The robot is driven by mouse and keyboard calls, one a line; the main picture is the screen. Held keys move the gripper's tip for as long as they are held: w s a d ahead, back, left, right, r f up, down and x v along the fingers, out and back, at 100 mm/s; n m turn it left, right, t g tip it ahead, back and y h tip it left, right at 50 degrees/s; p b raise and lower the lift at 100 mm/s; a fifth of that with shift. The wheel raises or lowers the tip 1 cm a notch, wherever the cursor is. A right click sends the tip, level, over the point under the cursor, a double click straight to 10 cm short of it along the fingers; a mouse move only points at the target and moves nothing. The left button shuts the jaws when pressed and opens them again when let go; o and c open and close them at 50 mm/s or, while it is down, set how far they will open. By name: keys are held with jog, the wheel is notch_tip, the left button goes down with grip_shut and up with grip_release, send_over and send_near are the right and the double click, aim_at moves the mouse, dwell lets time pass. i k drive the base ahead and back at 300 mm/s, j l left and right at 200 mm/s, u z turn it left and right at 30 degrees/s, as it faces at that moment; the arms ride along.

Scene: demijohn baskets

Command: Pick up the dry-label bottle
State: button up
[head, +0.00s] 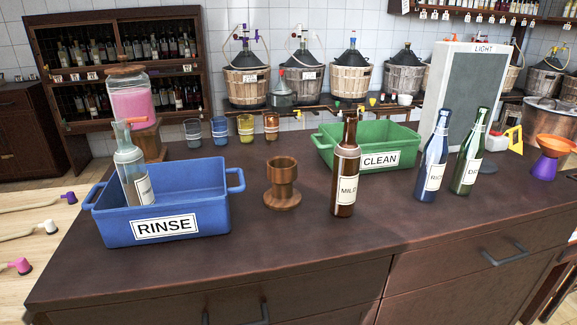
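A green bottle (467,158) stands upright on the dark counter at the right; its label is turned partly aside and seems to read DRY. A blue bottle (433,155) with a label that seems to read RICH stands just left of it. A brown bottle (346,165) labelled MILD stands nearer the middle. A clear bottle (128,160) leans in the blue RINSE tub (205,213); its label is not readable. My gripper is not in view.
A green CLEAN tub (401,156) and the LIGHT board (458,85) stand behind the bottles. A wooden cup (282,183) stands mid-counter. An orange and purple funnel (552,158) is at the far right. The counter front (310,260) is clear.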

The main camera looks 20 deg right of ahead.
aim_at(471, 153)
jog(key=z, duration=1.65)
jog(key=i+l+z, duration=0.15)
jog(key=l, duration=0.2)
jog(key=i+l+z, duration=0.2)
jog(key=i, duration=0.55)
jog(key=i+l, duration=0.15)
jog(key=i, duration=0.4)
